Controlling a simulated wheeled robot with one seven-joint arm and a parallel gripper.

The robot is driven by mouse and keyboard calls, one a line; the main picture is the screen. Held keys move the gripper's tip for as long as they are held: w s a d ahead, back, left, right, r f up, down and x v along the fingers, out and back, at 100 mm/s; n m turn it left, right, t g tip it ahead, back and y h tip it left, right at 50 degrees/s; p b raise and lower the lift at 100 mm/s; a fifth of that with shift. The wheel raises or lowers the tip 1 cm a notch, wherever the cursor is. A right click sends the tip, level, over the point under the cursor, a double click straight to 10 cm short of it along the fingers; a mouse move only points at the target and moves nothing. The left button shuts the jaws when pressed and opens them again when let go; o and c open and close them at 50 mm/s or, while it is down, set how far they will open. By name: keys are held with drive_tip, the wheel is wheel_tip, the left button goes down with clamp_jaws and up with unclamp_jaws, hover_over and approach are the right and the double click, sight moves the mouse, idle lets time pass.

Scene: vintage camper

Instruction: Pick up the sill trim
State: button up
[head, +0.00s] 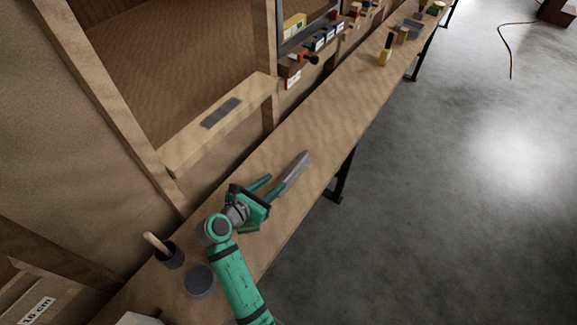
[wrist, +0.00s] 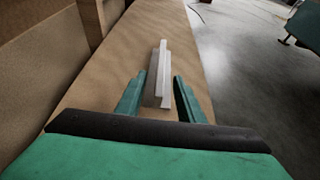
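The sill trim, a narrow pale grey strip (head: 296,169), lies along the wooden workbench. In the wrist view it is a stepped strip (wrist: 162,70) running away from me, its near end between my fingers. My gripper (head: 275,186) is low over the bench at the near end of the strip. Its two green fingers (wrist: 159,98) are apart, one on each side of the strip, and bare bench shows between each finger and it. The trim's nearest part is hidden behind my gripper in the head view.
The workbench (head: 320,121) runs away to the upper right, with a yellow-and-black item (head: 386,50) farther along. A dark cup with a wooden handle (head: 169,254) and a round grey disc (head: 200,281) are near my arm. A wooden ledge (head: 258,95) borders the left side.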

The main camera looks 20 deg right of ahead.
sight(286, 175)
drive_tip(key=x, duration=0.3)
drive_tip(key=shift+s+d, duration=0.1)
drive_tip(key=shift+d, duration=0.25)
drive_tip(key=shift+f+x, duration=0.25)
drive_tip(key=shift+x, duration=2.3)
drive_tip(key=shift+a, duration=0.2)
clamp_jaws()
